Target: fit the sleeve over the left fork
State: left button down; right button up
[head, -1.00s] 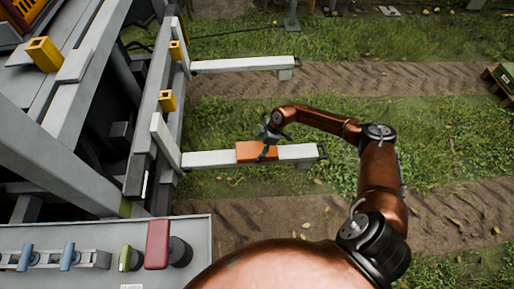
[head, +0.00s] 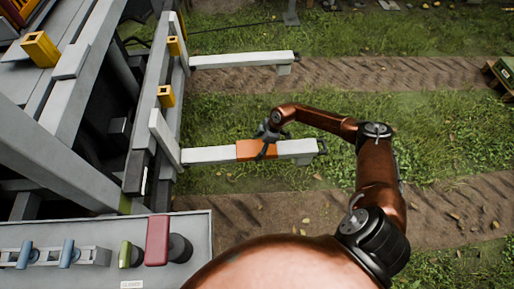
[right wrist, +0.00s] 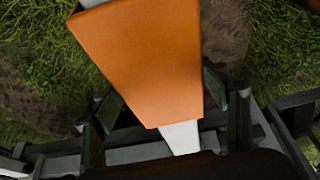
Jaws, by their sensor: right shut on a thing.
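The orange sleeve (head: 249,150) is on the nearer pale fork (head: 208,155), about midway along it. Fork shows on both sides of the sleeve. The farther fork (head: 240,60) is bare. My left gripper is not in view.
Both forks stick out to the right from an upright carriage (head: 147,110) with yellow blocks (head: 166,96). A grey panel with levers and a red block (head: 157,240) stands at lower left. Grass and dirt tracks lie under the forks. A crate (head: 503,75) is at far right.

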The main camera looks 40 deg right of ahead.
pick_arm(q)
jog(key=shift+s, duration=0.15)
pick_arm(e)
jog(key=o, duration=1.4)
jog(key=shift+o, duration=0.5)
jog(key=shift+o, duration=1.2)
jog(key=shift+r, duration=0.1)
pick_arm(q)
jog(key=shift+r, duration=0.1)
pick_arm(e)
jog(key=shift+r, duration=0.15)
jog(key=shift+r+p, duration=0.45)
jog(key=shift+p, duration=0.15)
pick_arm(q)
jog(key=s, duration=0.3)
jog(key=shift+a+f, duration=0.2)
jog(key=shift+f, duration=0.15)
pick_arm(e)
jog(key=shift+r, duration=0.2)
jog(key=shift+r, duration=0.1)
